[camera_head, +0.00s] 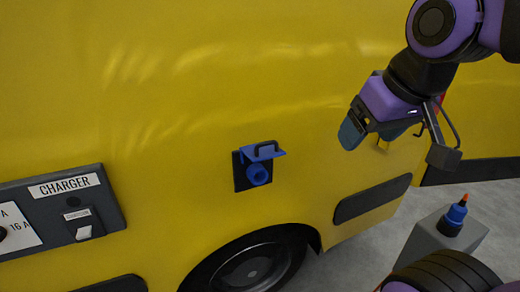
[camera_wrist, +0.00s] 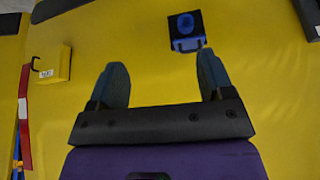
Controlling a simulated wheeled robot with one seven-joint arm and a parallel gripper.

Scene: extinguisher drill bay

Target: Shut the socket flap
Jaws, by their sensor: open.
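The socket flap (camera_head: 268,151) is a blue plate with a dark loop handle. It stands open, jutting out from the yellow vehicle side above the round blue socket (camera_head: 258,174) on its dark square plate. In the wrist view the flap (camera_wrist: 188,44) shows just beyond the right fingertip, with the socket (camera_wrist: 186,24) above it in the picture. My gripper (camera_head: 372,136) is open and empty, to the right of the flap and apart from it. In the wrist view my gripper (camera_wrist: 162,63) has its two fingers spread wide, with yellow panel between them.
A dark charger panel (camera_head: 63,212) with a switch is at the left. A grey post (camera_head: 443,243) with a blue and orange-tipped plug (camera_head: 457,212) stands at the lower right. A yellow box (camera_wrist: 52,64) with a handle is left in the wrist view. A wheel (camera_head: 245,268) is below the socket.

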